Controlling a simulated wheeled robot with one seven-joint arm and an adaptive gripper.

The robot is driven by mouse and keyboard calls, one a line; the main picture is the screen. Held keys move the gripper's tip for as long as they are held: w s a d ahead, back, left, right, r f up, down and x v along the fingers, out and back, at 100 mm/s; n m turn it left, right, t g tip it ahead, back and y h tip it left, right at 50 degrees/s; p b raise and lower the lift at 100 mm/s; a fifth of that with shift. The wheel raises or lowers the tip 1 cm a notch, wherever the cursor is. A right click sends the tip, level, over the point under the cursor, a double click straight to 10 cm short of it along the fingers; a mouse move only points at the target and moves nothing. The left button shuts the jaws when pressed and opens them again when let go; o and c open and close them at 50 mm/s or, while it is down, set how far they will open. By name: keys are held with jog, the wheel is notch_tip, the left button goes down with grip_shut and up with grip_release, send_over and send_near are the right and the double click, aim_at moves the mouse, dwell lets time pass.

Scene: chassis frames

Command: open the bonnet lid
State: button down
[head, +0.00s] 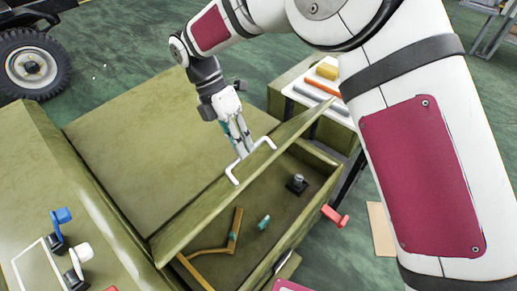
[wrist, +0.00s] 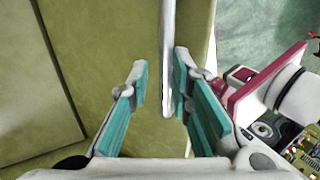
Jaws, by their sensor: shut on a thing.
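The olive bonnet lid (head: 205,205) is raised on the side facing me, and the bay (head: 215,257) under it shows. A white bar handle (head: 236,172) is fixed along the lid's raised edge. My gripper (head: 241,148) reaches down from above and is shut on the handle. In the wrist view, the handle (wrist: 168,50) runs between the teal-padded fingers of my gripper (wrist: 161,67), close against the right one. The exact contact is hard to make out there. The lid's hinge line is not clear.
In the bay are a brown bent bar (head: 235,228), a small teal piece (head: 263,222) and a dark fitting (head: 297,185). A red latch (head: 335,216) sticks out at the right. Blue (head: 62,215) and white knobs are at lower left. A white-topped table (head: 310,101) with blocks stands behind.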

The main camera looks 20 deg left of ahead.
jog(key=w+a+h+b, duration=0.1)
jog(key=w+a+b, duration=0.1)
jog(key=a, duration=0.6)
jog(key=shift+w+a+r+b, duration=0.2)
jog(key=shift+w+r+b, duration=0.1)
jog(key=shift+b, duration=0.15)
jog(key=c, duration=1.6)
grip_release()
jog(key=shift+a+f, duration=0.15)
jog(key=shift+c, duration=0.3)
